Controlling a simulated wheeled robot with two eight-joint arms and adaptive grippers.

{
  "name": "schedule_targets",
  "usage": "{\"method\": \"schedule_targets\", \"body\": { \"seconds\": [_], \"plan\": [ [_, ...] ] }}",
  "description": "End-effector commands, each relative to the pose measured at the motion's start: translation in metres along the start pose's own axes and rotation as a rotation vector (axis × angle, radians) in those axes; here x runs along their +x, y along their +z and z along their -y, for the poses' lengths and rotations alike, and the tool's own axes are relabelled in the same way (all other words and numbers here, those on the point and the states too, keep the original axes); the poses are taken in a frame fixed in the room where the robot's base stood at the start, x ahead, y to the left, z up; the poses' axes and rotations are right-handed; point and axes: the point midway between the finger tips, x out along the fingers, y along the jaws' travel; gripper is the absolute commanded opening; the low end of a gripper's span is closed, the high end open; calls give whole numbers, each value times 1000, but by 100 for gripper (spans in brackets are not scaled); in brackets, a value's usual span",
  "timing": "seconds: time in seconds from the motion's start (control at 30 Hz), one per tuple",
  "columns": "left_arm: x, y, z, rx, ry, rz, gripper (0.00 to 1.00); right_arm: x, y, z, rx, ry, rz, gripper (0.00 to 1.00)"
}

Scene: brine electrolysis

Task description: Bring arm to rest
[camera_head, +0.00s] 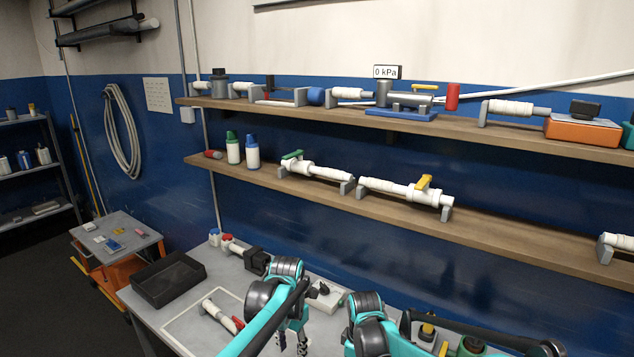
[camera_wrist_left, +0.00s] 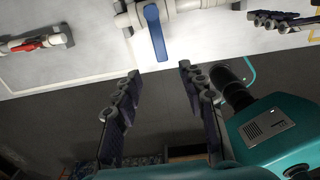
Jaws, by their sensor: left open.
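My left arm (camera_head: 284,277) is bent over the workbench in the head view. Its left gripper (camera_head: 291,343) points down near the bottom edge. In the left wrist view the left gripper (camera_wrist_left: 158,72) is open, with nothing between its fingers. A white pipe fitting with a blue lever (camera_wrist_left: 155,30) lies on the bench beyond the fingertips, apart from them. My right arm (camera_head: 368,325) is bent low beside the left one. What look like my right gripper's fingers (camera_wrist_left: 285,20) show at the upper right of the wrist view; their opening is unclear.
The workbench (camera_head: 150,315) holds a black tray (camera_head: 168,280) and a white pipe with a red handle (camera_head: 221,316), also in the wrist view (camera_wrist_left: 35,43). Two wall shelves (camera_head: 330,125) with pipe fittings and bottles run above. An orange cart (camera_head: 120,240) stands left.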

Motion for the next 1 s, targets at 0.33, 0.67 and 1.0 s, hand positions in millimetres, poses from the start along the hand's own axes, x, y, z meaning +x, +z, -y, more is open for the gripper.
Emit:
{"method": "schedule_targets", "body": {
  "seconds": [0.33,0.67,1.0],
  "plan": [
    [-40,-89,0,795,147,133,41,-66,59,37,319,134,-140,52],
    [-30,-197,17,1754,483,82,41,-87,131,100,696,254,-356,52],
    [10,-259,32,2404,756,-186,41,-66,173,140,953,307,-539,52]
  ]
}}
